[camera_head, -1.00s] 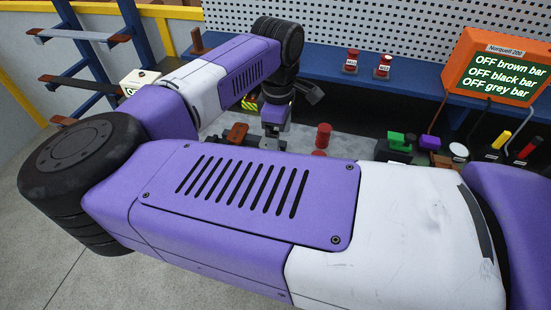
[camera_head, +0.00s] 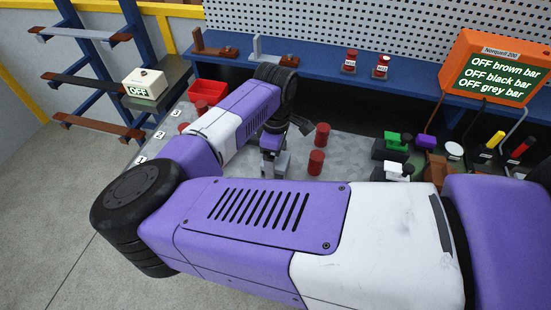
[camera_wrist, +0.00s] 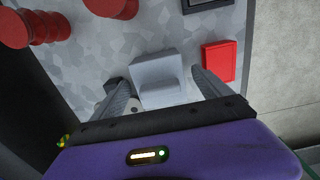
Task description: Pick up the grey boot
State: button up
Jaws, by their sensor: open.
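The grey boot (camera_wrist: 158,78) is a light grey, stepped block in the wrist view, lying on the mottled grey worktop (camera_wrist: 90,50). My gripper (camera_wrist: 165,88) is open, with one finger on each side of the boot. The boot's near end reaches between the fingers, and I cannot tell whether either finger touches it. In the head view my gripper (camera_head: 272,158) points down at the worktop, and the boot is hard to tell apart from the fingers there.
A flat red block (camera_wrist: 218,62) lies right of the boot, near the worktop edge. Red ribbed posts (camera_head: 317,162) stand close to the gripper. A red bin (camera_head: 207,91) is at the back left. Green and white clamps (camera_head: 397,141) stand to the right.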

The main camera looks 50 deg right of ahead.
jog(key=c, duration=1.4)
jog(key=shift+c, duration=0.2)
jog(key=shift+r, duration=0.1)
